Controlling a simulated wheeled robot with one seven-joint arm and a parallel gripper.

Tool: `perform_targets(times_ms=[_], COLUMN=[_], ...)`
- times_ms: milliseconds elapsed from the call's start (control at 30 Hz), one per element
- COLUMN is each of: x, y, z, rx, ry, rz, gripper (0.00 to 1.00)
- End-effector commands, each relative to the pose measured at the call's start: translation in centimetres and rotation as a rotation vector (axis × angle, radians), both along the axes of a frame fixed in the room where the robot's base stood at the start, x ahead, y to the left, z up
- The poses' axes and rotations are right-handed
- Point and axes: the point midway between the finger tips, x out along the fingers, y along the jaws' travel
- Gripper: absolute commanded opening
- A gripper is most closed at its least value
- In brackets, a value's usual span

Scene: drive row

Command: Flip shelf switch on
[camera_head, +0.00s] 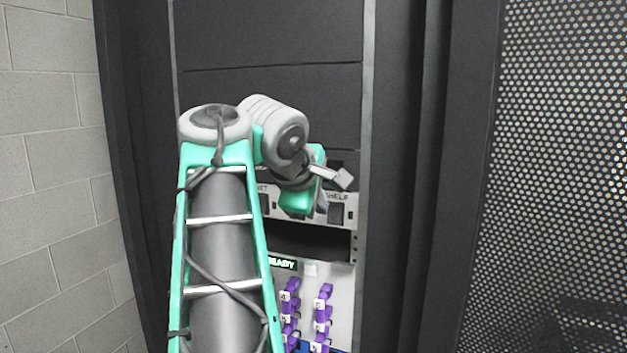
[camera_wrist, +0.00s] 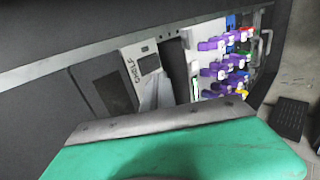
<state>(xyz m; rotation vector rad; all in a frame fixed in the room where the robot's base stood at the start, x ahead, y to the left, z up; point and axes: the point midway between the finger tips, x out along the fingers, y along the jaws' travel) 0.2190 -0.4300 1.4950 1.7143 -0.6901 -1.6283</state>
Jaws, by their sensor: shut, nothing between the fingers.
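The shelf switch (camera_head: 337,213) is a dark rocker under the printed word SHELF on a light panel in the rack. In the wrist view the dark rocker (camera_wrist: 149,64) shows beside the SHELF lettering. Its on or off position is too small to tell. My gripper (camera_head: 321,211) is shut and empty, just left of the switch in the head view. In the wrist view its pale grey fingers (camera_wrist: 154,94) reach toward the panel close to the switch. I cannot tell whether they touch it.
Another dark switch (camera_head: 265,204) on the same panel is partly hidden by my arm. Below are a dark open slot (camera_head: 308,241), a READY label (camera_head: 281,263) and purple cables (camera_head: 323,309). A perforated door (camera_head: 560,150) stands right, a block wall (camera_head: 50,150) left.

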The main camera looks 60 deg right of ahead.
Motion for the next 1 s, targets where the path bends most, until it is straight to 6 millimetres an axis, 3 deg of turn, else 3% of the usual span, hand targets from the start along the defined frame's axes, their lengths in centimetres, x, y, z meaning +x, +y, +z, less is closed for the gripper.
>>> perform_targets(times_ms=[33,100,333,667,833,1000], x=[0.1,0.0,-0.4,-0.5,-0.4,-0.4], y=[0.9,2.0,3.8,4.1,4.3,4.4], z=[1.5,2.5,3.8,3.9,2.3,2.2], rx=[-0.001,-0.002,-0.001,0.001,0.057,0.062], ry=[-0.003,-0.003,0.001,0.002,0.006,0.008], rz=[0.004,0.004,0.001,0.0,0.0,0.002], gripper=[0.0,0.0,0.0,0.0,0.0,0.0])
